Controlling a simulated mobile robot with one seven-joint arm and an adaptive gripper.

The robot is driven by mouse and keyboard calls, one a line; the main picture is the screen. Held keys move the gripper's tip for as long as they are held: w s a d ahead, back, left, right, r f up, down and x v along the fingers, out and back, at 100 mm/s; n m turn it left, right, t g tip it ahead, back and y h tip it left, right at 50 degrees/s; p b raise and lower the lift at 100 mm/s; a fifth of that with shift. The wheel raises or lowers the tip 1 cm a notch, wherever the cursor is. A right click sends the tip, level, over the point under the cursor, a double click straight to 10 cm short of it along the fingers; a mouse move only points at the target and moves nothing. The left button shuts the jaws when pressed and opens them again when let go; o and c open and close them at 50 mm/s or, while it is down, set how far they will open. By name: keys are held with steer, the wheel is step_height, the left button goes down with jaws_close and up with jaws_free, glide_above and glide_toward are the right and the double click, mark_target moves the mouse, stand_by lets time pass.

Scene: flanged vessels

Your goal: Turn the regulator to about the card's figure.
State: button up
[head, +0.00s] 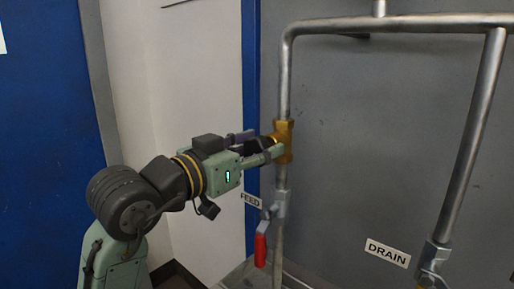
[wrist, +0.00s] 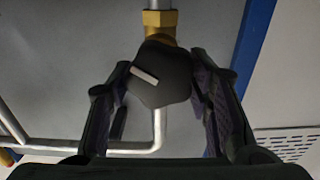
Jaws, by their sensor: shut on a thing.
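The regulator is a brass body (head: 284,141) on the left vertical pipe, with a black lobed knob (head: 262,145) facing my arm. In the wrist view the knob (wrist: 163,74) carries a pale pointer bar, slanting down to the right, with the brass body (wrist: 160,22) behind it. My gripper (head: 264,147) is shut on the knob, one finger on each side; the fingers also show in the wrist view (wrist: 160,85). No card with a figure can be made out; a white patch is cut off at the head view's left edge.
A red-handled valve (head: 261,249) hangs below the regulator beside a FEED label (head: 251,199), partly hidden. A DRAIN label (head: 387,253) and another valve (head: 434,257) are at the lower right. Grey pipes run before a grey panel (head: 390,130); a blue post (head: 251,90) stands left.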

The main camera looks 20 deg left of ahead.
steer(key=shift+n, duration=0.7)
steer(key=o, duration=1.1)
steer(key=v, duration=1.2)
